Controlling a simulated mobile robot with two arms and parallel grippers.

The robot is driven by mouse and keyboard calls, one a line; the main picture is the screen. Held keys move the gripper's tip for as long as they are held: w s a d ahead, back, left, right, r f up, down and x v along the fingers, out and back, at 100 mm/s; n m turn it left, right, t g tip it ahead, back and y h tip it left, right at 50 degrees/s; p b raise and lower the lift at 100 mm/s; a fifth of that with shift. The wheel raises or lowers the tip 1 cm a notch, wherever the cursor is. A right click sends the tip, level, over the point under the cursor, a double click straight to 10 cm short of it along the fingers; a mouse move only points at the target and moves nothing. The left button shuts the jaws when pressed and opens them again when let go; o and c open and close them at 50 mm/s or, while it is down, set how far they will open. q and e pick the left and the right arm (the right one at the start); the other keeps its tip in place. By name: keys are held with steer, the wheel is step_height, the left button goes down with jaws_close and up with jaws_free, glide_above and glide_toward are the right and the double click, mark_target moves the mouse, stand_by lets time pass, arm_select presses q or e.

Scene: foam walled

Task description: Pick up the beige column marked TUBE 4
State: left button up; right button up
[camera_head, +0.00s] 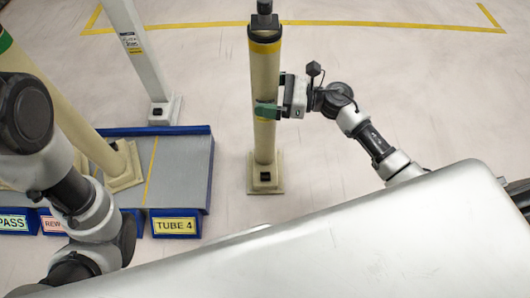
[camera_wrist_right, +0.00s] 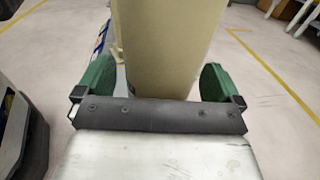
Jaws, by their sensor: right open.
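A tall beige column (camera_head: 265,85) with a yellow band and dark cap at its top stands upright on a square beige foot, on the floor right of the grey platform. My right gripper (camera_head: 266,110) is at the column's middle height. In the right wrist view the beige column (camera_wrist_right: 165,45) stands between the two green fingers of my right gripper (camera_wrist_right: 158,80), which are open with a finger on each side. The TUBE 4 label (camera_head: 176,226) is on the platform's front edge, below a bare section. My left arm shows at the left; its gripper is not in view.
The grey platform (camera_head: 182,175) with blue edges has a yellow dividing line. Another beige column (camera_head: 70,120) leans across the view at the left.

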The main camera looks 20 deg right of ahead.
steer(key=shift+a, duration=0.1)
steer(key=shift+c, duration=0.2)
jaws_close()
steer(key=shift+r, duration=0.2)
